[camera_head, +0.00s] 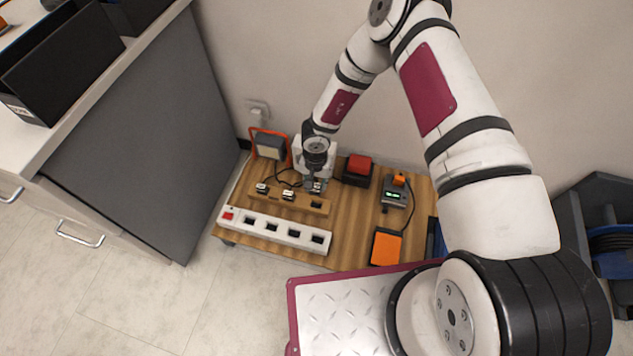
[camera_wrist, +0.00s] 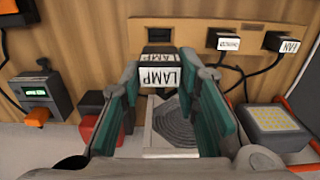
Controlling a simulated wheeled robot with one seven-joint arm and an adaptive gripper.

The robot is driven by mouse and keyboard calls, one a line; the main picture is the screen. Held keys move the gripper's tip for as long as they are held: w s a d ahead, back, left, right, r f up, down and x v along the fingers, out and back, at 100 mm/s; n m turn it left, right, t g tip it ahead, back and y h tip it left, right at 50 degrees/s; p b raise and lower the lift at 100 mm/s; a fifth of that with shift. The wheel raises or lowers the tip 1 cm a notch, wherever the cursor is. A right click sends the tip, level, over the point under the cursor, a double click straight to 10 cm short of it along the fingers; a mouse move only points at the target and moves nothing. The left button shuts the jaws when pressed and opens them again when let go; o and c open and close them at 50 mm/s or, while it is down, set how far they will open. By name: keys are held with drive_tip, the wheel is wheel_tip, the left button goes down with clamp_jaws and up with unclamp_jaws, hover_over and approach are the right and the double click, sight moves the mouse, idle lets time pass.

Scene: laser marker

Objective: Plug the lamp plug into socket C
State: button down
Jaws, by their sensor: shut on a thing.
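The lamp plug (camera_wrist: 160,72) is dark with a white label reading LAMP. My gripper (camera_wrist: 163,88) is shut on it, with green pads on either side. In the head view my gripper (camera_head: 315,184) is just behind the wooden plug holder (camera_head: 243,191), near its right end, where a dark slot looks empty. The plug appears clear of the holder, but its height is hard to tell. The white power strip (camera_head: 261,233) lies in front of the holder, with a red switch at its left and a row of dark sockets. No socket letters can be read.
The charger plug (camera_wrist: 228,42) and fan plug (camera_wrist: 283,44) sit in the holder. A work lamp (camera_head: 270,147), red-topped box (camera_head: 358,168), device with green display (camera_head: 395,193) and orange box (camera_head: 386,247) stand around. A grey cabinet (camera_head: 150,140) rises at left.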

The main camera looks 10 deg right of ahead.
drive_tip(key=s+a, duration=0.4)
drive_tip(key=shift+s+p, duration=0.3)
drive_tip(key=shift+s, duration=0.05)
idle(0.3)
drive_tip(key=s+a, duration=0.4)
drive_tip(key=s, duration=0.1)
drive_tip(key=shift+a, duration=0.15)
idle(0.5)
drive_tip(key=shift+f, duration=0.1)
drive_tip(key=shift+f+b, duration=2.15)
drive_tip(key=shift+f, duration=0.7)
drive_tip(key=shift+f+b, duration=1)
drive_tip(key=shift+f, duration=0.7)
idle(1.1)
